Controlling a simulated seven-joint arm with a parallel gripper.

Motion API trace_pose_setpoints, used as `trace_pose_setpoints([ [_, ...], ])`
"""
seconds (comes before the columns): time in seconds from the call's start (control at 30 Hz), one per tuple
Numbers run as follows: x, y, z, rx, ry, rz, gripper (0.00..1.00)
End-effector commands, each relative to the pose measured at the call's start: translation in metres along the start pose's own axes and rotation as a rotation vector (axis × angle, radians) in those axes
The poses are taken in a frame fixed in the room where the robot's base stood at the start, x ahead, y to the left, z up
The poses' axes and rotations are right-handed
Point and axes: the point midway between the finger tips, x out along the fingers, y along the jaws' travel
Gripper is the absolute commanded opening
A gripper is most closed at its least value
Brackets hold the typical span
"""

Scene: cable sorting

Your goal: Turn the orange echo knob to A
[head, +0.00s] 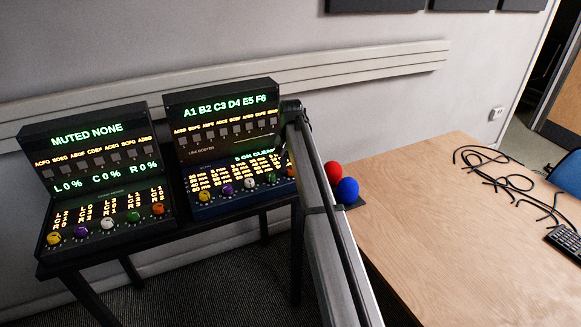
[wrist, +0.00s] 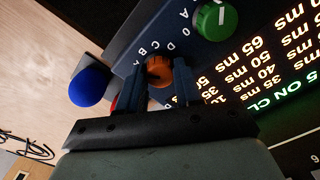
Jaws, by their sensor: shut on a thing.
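In the wrist view the orange knob (wrist: 158,72) sits between the two fingers of my gripper (wrist: 160,84). The fingers are shut on its sides, on the dark blue panel. Letters including D, C, B and A run in a row beside the knob. I cannot tell which letter the knob points to. In the head view the orange knob (head: 291,171) at the right end of the right console (head: 222,207) is mostly hidden behind my arm. My fingertips are hidden there too.
A green knob (wrist: 214,20) is near the orange one. The left console (head: 105,243) has its own row of knobs. A red ball (head: 333,172) and a blue ball (head: 347,190) are just right of my arm. Black cables (head: 510,185) lie on the wooden table (head: 440,240).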

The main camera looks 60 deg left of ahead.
Motion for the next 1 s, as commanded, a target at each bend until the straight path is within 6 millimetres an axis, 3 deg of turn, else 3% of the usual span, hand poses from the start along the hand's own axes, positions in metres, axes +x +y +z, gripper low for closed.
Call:
trace_pose_setpoints([
  [0.13,0.000,0.000,0.000,-0.001,0.000,0.000,0.04],
  [0.17,0.000,0.000,0.000,-0.001,0.000,0.000,0.35],
  [0.4,0.000,0.000,0.000,-0.002,0.000,0.000,0.58],
  [0.77,-0.005,0.000,0.000,-0.002,0.001,0.000,0.60],
  [1.0,-0.039,0.000,-0.001,-0.002,0.002,-0.001,0.60],
])
